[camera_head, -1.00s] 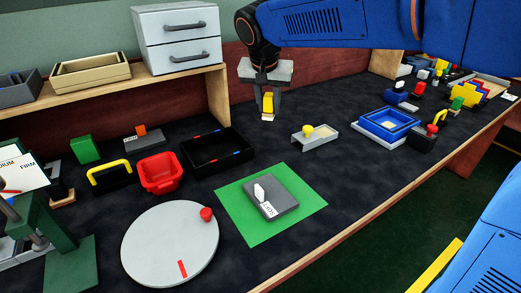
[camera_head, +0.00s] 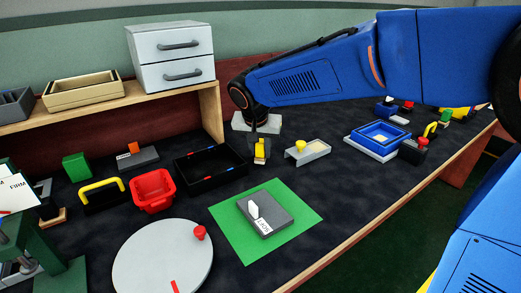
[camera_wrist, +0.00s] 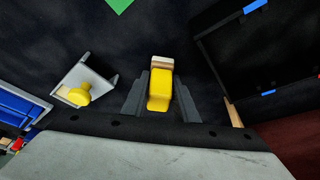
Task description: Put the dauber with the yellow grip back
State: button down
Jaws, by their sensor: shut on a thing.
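My gripper (camera_head: 261,148) is shut on the dauber with the yellow grip (camera_wrist: 159,92), which has a pale block at one end. In the head view this dauber (camera_head: 260,151) hangs low over the dark table, between the black tray and a grey stand (camera_head: 318,151). I cannot tell whether it touches the table. The grey stand has a yellow knob (camera_head: 300,146) on its left part. In the wrist view the stand (camera_wrist: 99,77) is left of my gripper (camera_wrist: 160,98), apart from it.
The black tray (camera_head: 208,180) is close on the left. A green mat (camera_head: 233,234) with a grey block (camera_head: 266,217) is in front. A blue tray (camera_head: 360,139) stands right, and a wooden shelf (camera_head: 211,112) with a drawer unit (camera_head: 174,52) is behind left. A grey turntable (camera_head: 150,262) is front left.

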jog(key=shift+f, duration=0.15)
jog(key=c, duration=1.4)
grip_release()
jog(key=v, duration=1.2)
